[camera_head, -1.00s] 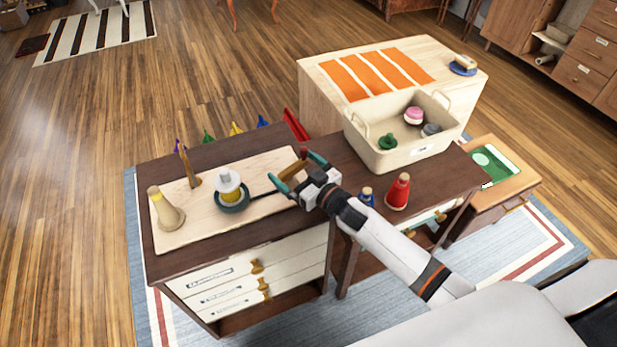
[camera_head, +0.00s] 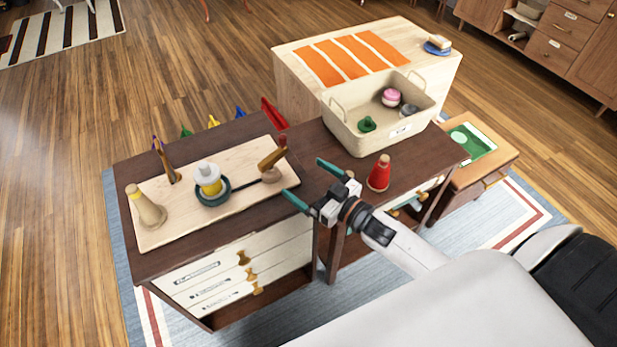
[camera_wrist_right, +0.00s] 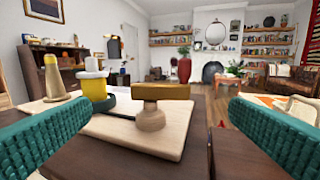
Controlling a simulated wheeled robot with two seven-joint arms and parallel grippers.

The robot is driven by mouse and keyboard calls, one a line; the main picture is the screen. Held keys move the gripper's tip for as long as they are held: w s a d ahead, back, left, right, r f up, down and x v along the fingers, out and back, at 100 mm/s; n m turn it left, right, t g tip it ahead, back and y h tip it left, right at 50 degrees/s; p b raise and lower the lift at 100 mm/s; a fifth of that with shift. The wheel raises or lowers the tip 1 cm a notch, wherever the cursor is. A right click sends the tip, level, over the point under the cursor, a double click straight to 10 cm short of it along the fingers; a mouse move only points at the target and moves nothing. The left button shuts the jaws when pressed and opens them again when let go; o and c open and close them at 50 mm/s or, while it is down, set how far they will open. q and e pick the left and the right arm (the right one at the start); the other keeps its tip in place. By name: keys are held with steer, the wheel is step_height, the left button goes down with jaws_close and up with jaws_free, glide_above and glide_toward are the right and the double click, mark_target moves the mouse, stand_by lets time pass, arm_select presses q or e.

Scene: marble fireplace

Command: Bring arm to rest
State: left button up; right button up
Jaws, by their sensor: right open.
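My right gripper (camera_head: 308,183) is open and empty, with teal fingers, above the front edge of the dark desk (camera_head: 318,150). Its fingers also frame both sides of the right wrist view (camera_wrist_right: 160,130). Ahead of it on the pale board (camera_head: 165,207) stands a wooden piece with a brown bar on top (camera_head: 272,160). It stands between the fingers in the right wrist view (camera_wrist_right: 160,92), apart from them. A yellow and white piece in a dark ring (camera_head: 209,182) and a tan cone (camera_head: 147,208) are farther left on the board. My left gripper is not in view.
A cream bin (camera_head: 352,140) with several small pieces stands on the desk at the right. A red cone-shaped piece (camera_head: 379,174) stands in front of it, close to my right arm. A low table with a green panel (camera_head: 475,145) is farther right. Drawers (camera_head: 225,268) face the front.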

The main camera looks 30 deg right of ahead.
steer(key=shift+s+f+m+h, duration=0.15)
steer(key=shift+f+m+h, duration=0.2)
steer(key=shift+h, duration=0.35)
steer(key=s+a+f+m+g+h, duration=0.1)
steer(key=s+f+g+h, duration=0.15)
steer(key=s+g, duration=0.65)
steer(key=s+a+f+m+g+h, duration=0.1)
steer(key=s+g+h, duration=0.25)
steer(key=s, duration=0.95)
step_height(320, 180, down, 24)
steer(key=s+g+p, duration=0.1)
steer(key=g+p, duration=0.1)
steer(key=s+d+f+g+p, duration=0.1)
steer(key=s+d+f, duration=0.2)
steer(key=s+f, duration=1.1)
steer(key=s, duration=0.2)
steer(key=shift+s+f+n+y+p, duration=0.3)
steer(key=shift+s+n, duration=0.05)
